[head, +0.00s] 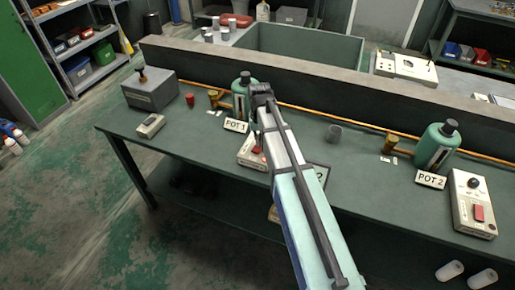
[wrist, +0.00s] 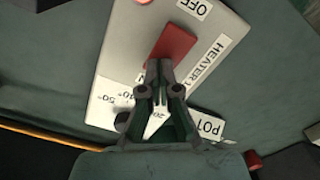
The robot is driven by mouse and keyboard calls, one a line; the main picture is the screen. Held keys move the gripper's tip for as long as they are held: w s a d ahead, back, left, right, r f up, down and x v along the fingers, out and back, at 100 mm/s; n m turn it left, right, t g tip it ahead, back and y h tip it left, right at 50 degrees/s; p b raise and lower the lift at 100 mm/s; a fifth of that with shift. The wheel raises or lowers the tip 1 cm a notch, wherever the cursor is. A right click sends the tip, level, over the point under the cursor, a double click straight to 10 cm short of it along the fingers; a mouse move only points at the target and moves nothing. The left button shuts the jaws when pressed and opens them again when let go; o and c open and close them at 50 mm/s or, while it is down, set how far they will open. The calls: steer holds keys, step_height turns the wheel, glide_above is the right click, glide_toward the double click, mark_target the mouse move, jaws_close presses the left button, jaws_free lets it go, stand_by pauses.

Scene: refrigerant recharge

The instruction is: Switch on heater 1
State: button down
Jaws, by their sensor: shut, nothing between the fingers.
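Heater 1 (wrist: 140,50) is a light grey box with a red rocker switch (wrist: 174,52) and a label reading HEATER 1. The word OFF (wrist: 192,7) is printed past the switch's far end. A dial scale (wrist: 105,103) with degree marks lies partly under my gripper. My gripper (wrist: 164,64) is shut and empty, with its tips over the near end of the switch; I cannot tell if they touch it. In the head view, heater 1 (head: 246,153) stands in front of the POT 1 sign, partly hidden by my arm.
The green POT 1 bottle (head: 240,101) stands just behind heater 1. A second heater box (head: 474,205) and the POT 2 bottle (head: 436,148) are at the right. A grey box (head: 150,92) is at the left. A low wall (head: 330,101) runs behind the bench.

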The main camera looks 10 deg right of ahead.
steer(key=shift+r+p, duration=2.3)
steer(key=shift+r, duration=1.25)
